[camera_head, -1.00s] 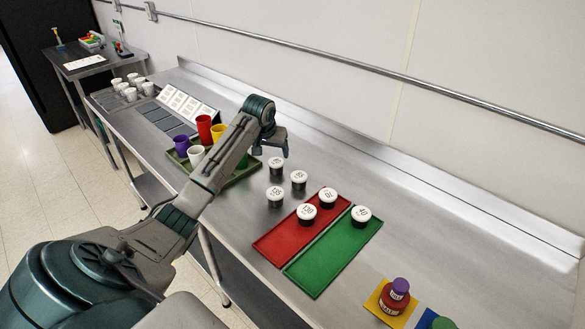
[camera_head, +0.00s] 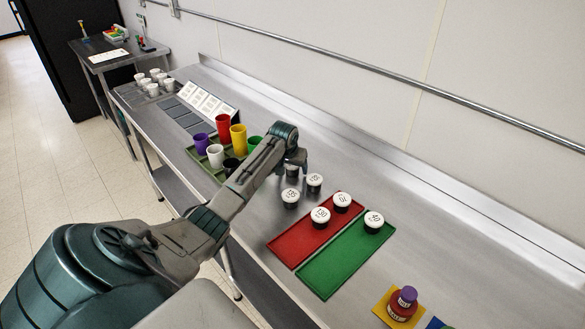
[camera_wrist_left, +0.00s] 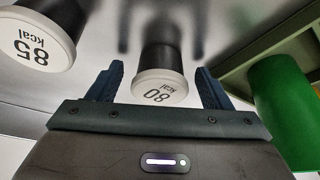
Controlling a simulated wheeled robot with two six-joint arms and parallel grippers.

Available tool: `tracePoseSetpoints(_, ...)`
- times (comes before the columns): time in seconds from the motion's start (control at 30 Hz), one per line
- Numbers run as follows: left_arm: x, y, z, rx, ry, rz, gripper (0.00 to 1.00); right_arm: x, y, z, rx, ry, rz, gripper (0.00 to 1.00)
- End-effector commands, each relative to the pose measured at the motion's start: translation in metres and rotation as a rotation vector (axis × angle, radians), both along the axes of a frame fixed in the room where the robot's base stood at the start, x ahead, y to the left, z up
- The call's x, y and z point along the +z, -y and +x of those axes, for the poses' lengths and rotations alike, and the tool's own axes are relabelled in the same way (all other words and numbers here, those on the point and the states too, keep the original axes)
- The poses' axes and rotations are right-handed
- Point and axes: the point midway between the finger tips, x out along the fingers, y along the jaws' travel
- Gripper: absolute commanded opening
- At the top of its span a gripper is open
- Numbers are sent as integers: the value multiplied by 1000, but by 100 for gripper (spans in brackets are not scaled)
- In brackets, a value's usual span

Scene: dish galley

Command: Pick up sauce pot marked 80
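The sauce pot marked 80, a dark pot with a white lid, shows in the left wrist view (camera_wrist_left: 160,88) between the two fingers of my left gripper (camera_wrist_left: 158,69). The fingers are open, with a gap on each side of the lid. In the head view the left gripper (camera_head: 297,159) is at the rearmost loose pot (camera_head: 292,172) and partly hides it. A pot marked 85 (camera_wrist_left: 42,42) stands to the left in the wrist view. My right gripper is not in view.
Two more loose pots (camera_head: 290,198) (camera_head: 314,182) stand close by. A red mat (camera_head: 290,247) holds two pots and a green mat (camera_head: 328,272) one. A tray of coloured cups (camera_head: 203,165) is just left, its green cup (camera_wrist_left: 283,105) near the gripper.

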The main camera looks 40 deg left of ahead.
Motion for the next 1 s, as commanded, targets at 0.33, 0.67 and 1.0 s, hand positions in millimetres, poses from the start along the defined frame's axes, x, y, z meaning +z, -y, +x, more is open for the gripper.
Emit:
tracePoseSetpoints(0.33, 1, 0, 0, 0, 0, 0, 26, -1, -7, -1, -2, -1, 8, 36)
tracePoseSetpoints(0.67, 23, -1, 1, 0, 5, 2, 26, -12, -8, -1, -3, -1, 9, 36)
tracePoseSetpoints(1.0, 86, -1, 1, 1, 3, 0, 26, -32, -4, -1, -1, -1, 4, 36)
